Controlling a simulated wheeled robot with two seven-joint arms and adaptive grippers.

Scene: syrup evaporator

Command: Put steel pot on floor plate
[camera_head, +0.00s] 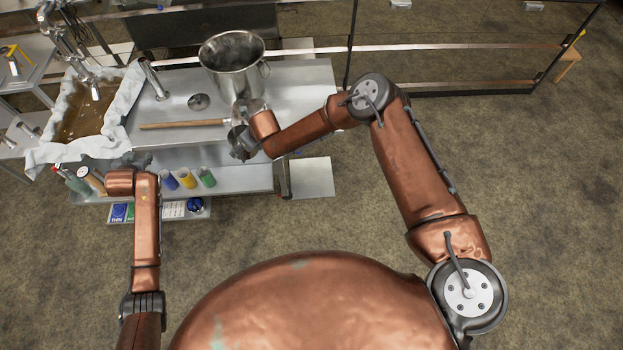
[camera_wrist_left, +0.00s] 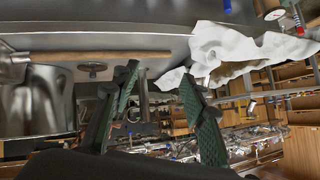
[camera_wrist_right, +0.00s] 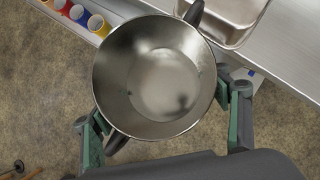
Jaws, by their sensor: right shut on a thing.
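The steel pot (camera_wrist_right: 165,80) is round with two dark handles. It shows from above in the right wrist view, empty and over the floor beside the bench. My right gripper (camera_wrist_right: 165,125) is shut on it, one finger at each side. In the head view my right gripper (camera_head: 241,143) is at the bench's front edge, and the pot is mostly hidden there. A flat grey plate (camera_head: 312,178) lies on the floor right of the bench. My left gripper (camera_head: 133,160) is over the bench's left front; its fingers (camera_wrist_left: 160,90) are apart and empty.
A larger steel pot (camera_head: 228,85) stands on the bench (camera_head: 305,85). A wooden-handled tool (camera_head: 185,124) lies before it. A cloth-lined basin (camera_head: 85,118) is at left. Coloured cups (camera_head: 187,179) stand on a low shelf.

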